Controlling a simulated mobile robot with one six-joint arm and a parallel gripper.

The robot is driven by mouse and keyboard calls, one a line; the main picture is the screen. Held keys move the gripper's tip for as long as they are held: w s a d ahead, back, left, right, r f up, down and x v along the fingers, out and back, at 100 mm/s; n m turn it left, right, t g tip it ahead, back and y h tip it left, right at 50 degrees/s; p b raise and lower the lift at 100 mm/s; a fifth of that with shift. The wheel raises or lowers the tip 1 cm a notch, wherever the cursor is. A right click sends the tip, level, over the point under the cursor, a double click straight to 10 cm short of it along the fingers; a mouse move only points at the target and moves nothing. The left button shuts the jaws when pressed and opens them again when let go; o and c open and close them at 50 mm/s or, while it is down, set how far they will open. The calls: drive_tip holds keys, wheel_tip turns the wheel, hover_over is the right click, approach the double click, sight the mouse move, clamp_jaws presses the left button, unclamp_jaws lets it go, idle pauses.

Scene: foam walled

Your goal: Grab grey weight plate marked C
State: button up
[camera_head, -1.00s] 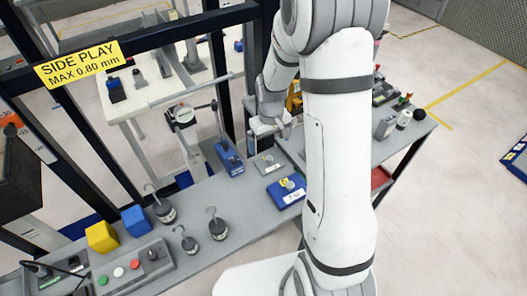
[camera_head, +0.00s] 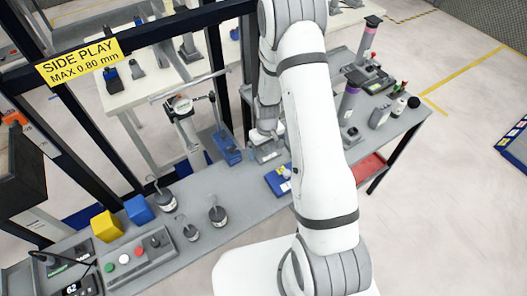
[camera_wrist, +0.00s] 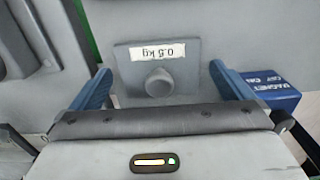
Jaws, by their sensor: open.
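A grey square plate (camera_wrist: 148,80) lies flat on the bench in the wrist view, with a round knob and a white label reading "0.5 kg", upside down. No letter C is readable on it. My gripper (camera_wrist: 160,72) is open, with one blue finger on each side of the plate's knob and nothing held between them. In the head view my gripper (camera_head: 265,136) is over the grey plate (camera_head: 268,153), which it partly hides. I cannot tell whether the fingers touch the plate.
A blue item (camera_head: 277,182) lies nearer on the bench, partly behind my arm. Another blue block (camera_head: 228,149) stands left of my gripper. A blue box with white lettering (camera_wrist: 277,94) is close to the right finger. Several hooked weights (camera_head: 218,215) stand farther left.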

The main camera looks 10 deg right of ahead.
drive_tip(key=shift+f, duration=0.25)
drive_tip(key=shift+c, duration=0.2)
drive_tip(key=c, duration=1.2)
